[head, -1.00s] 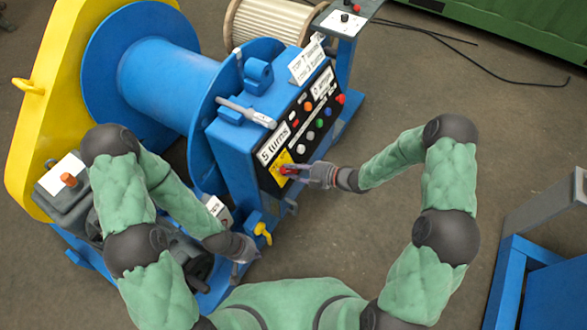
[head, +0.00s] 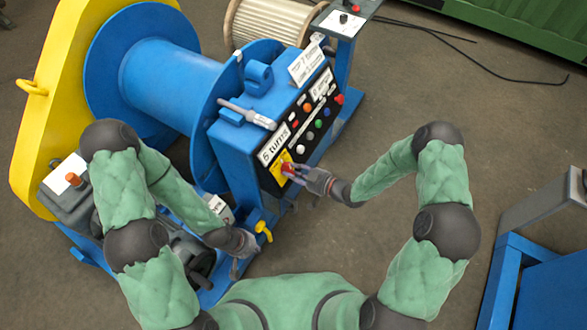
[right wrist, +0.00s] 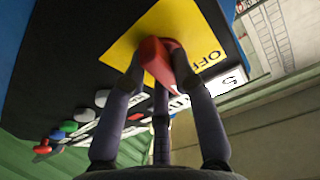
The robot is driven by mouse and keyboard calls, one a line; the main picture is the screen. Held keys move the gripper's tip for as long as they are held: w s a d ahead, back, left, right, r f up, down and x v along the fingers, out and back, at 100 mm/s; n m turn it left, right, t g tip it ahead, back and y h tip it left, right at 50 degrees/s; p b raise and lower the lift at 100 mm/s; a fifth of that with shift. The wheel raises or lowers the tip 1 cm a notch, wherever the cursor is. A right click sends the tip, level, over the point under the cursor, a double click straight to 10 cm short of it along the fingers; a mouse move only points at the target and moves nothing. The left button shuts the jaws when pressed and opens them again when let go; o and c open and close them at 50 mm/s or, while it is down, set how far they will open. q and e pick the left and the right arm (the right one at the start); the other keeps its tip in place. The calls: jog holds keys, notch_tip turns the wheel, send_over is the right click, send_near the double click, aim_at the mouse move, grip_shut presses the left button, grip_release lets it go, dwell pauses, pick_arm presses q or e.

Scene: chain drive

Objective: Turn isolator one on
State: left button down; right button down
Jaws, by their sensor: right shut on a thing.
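The isolator is a red handle (head: 288,169) on a yellow plate (head: 280,178) at the lower near end of the black control panel in the head view. In the right wrist view the red handle (right wrist: 158,62) stands out from the yellow plate (right wrist: 190,22), where the word "OFF" reads upside down. My right gripper (head: 295,173) is shut on the handle, with fingers on both sides of it in the right wrist view (right wrist: 164,75). My left gripper (head: 237,268) hangs low beside the machine's base, near a yellow valve lever; its fingers are too small to judge.
The panel (head: 307,130) carries several coloured buttons and a "5 turns" label (head: 273,146). The blue drum (head: 170,80) and yellow guard (head: 50,100) stand to the left. A blue frame (head: 515,270) stands at the right. The floor between is open.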

jog(key=m, duration=0.2)
jog(key=m+p, duration=0.1)
jog(key=m, duration=0.2)
jog(key=shift+s+a+t+h, duration=0.1)
jog(key=shift+s+t+h, duration=0.05)
jog(key=shift+t+h, duration=0.2)
jog(key=shift+m+h+p, duration=0.45)
jog(key=shift+m+p, duration=0.25)
jog(key=shift+m, duration=0.9)
jog(key=shift+f, duration=0.1)
jog(key=c, duration=1)
grip_release()
jog(key=v, duration=1.2)
jog(key=shift+s, duration=0.1)
jog(key=shift+a, duration=0.1)
